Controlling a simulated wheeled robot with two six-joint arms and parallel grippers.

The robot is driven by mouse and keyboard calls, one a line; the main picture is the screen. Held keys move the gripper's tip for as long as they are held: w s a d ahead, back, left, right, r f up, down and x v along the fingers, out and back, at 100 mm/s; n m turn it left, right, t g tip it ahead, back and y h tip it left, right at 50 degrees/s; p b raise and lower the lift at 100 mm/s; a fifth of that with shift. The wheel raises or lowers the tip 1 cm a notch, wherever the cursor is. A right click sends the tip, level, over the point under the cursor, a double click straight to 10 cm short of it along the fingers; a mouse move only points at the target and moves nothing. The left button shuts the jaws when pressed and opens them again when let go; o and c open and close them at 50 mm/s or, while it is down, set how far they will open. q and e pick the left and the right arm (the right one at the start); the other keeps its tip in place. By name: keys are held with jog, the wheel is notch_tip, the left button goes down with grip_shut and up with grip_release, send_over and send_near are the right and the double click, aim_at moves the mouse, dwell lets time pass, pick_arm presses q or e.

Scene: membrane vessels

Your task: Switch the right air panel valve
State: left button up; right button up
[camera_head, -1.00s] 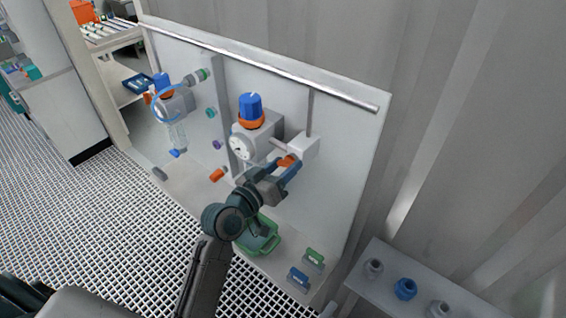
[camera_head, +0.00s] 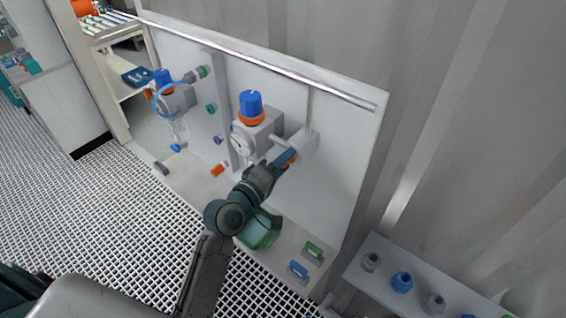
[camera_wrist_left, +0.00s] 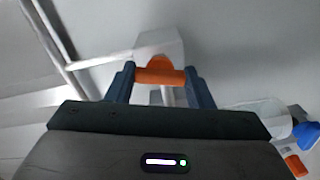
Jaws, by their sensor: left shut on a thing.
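The right air panel valve is a pale box (camera_head: 306,140) with an orange handle on the right part of the white panel. The handle (camera_wrist_left: 158,76) lies crosswise between the blue fingers in the left wrist view, with the valve box (camera_wrist_left: 162,45) behind it. My left gripper (camera_head: 287,158) is shut on this orange handle; in the left wrist view the fingers (camera_wrist_left: 159,84) flank it on both sides. In the head view the fingers hide most of the handle. My right gripper is not in view.
A regulator with a blue knob (camera_head: 250,103) and a gauge (camera_head: 241,143) stands just left of the valve. A green tray (camera_head: 259,232) lies below my arm. A shelf with several fittings, one blue (camera_head: 402,281), is at the lower right.

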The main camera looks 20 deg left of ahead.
pick_arm(q)
jog(key=shift+n, duration=0.6)
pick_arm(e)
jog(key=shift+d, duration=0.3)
pick_arm(q)
jog(key=o, duration=1)
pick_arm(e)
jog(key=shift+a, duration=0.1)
pick_arm(q)
jog(key=b+v, duration=0.3)
jog(key=v, duration=0.7)
jog(key=shift+s, duration=0.4)
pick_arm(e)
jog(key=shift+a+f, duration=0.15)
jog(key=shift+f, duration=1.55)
